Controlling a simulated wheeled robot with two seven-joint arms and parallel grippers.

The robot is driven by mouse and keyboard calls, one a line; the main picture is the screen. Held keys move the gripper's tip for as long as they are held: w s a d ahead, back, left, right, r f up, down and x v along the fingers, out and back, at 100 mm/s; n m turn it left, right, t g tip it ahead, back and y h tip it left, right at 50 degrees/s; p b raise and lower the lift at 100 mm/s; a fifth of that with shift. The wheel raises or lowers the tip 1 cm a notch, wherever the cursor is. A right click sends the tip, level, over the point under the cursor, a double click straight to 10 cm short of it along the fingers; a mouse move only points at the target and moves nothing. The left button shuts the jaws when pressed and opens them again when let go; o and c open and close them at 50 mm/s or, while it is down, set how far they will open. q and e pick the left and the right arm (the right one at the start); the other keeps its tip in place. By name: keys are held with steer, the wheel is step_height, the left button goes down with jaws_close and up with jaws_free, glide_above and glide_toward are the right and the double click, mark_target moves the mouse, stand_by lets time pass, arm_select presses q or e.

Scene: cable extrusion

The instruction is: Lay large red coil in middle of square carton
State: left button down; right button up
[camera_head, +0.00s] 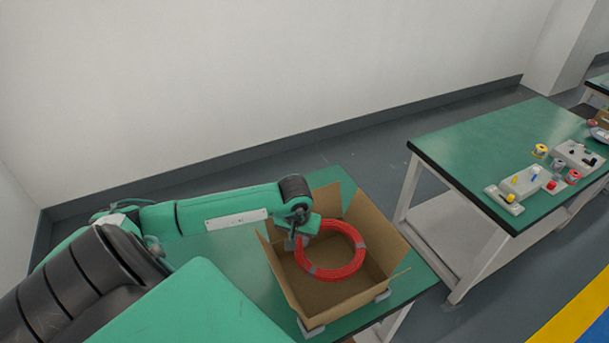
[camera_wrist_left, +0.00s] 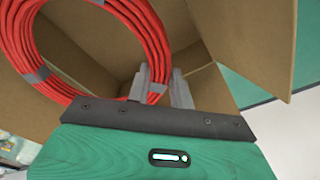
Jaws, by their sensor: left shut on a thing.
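A large red coil (camera_head: 358,262) with grey bands is inside the opening of the square carton (camera_head: 283,278), within its walls in the head view. In the left wrist view the two grey fingers (camera_wrist_left: 160,88) are on either side of the red coil (camera_wrist_left: 88,88). The brown carton stands open with its flaps spread. I cannot tell whether the coil touches the carton's floor. My right gripper is not in view.
The carton stands on a green table (camera_head: 240,255) with grey brackets (camera_head: 314,330) at its corners. A second green table (camera_head: 480,150) at the right holds grey fixtures (camera_head: 522,182) and small spools (camera_head: 541,150). Floor shows between the tables.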

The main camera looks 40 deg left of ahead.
arm_select(q)
steer(key=p, duration=0.3)
glide_above(300, 269)
steer(key=f, duration=1.2)
steer(key=shift+s+d+f, duration=0.2)
steer(key=shift+f, duration=0.25)
steer(key=shift+f+b, duration=0.6)
steer(key=shift+b, duration=0.1)
steer(key=c, duration=1.2)
jaws_free()
steer(key=shift+c, duration=0.2)
